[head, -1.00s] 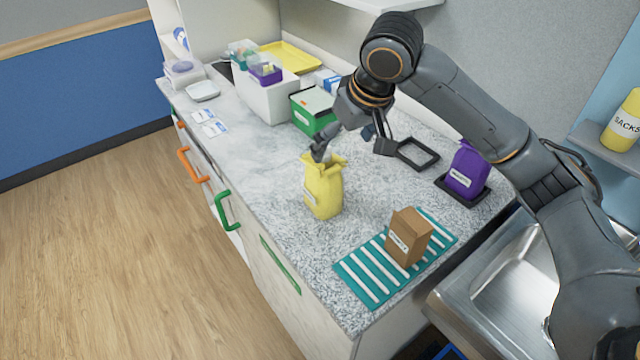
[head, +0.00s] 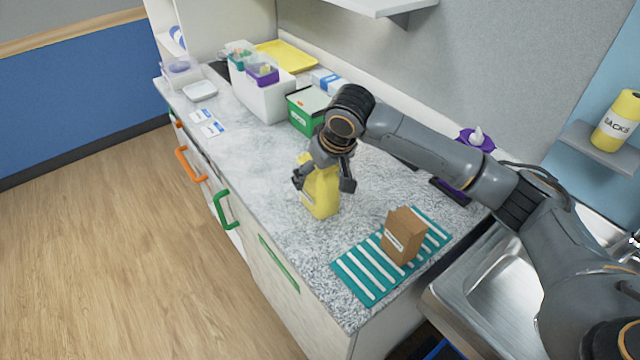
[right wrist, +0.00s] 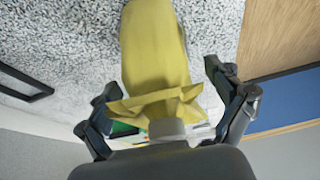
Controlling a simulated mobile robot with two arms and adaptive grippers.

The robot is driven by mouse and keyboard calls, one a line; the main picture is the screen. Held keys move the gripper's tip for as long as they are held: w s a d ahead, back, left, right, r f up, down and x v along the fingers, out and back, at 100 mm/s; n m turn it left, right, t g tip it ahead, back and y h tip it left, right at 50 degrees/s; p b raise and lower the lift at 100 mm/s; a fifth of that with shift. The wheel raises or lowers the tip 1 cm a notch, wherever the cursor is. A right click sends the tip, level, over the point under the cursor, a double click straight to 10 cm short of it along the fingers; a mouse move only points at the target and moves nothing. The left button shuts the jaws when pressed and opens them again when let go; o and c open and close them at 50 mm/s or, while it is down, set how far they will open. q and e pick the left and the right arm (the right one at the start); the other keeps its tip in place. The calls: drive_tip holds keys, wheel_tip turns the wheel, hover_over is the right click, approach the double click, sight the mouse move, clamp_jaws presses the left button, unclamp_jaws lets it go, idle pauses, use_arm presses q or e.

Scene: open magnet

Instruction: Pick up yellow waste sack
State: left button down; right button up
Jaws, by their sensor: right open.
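The yellow waste sack (head: 321,197) stands upright on the speckled counter, near its front edge. My right gripper (head: 323,187) is over the sack from above, with one finger on each side of it. In the right wrist view the yellow sack (right wrist: 155,60) lies between the two spread fingers of my right gripper (right wrist: 168,98), and a gap shows on each side. The gripper is open and holds nothing. The gripper hides part of the sack's top in the head view. My left gripper is not in view.
A brown paper bag (head: 403,236) stands on a teal striped mat (head: 362,277) close to the right of the sack. A green box (head: 306,112) and a white bin (head: 262,97) stand behind. A purple sack (head: 476,140) is partly hidden by my arm. The sink (head: 480,290) is at right.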

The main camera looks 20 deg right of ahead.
drive_tip(key=c, duration=1.5)
drive_tip(key=shift+r, duration=0.1)
drive_tip(key=shift+c, duration=0.2)
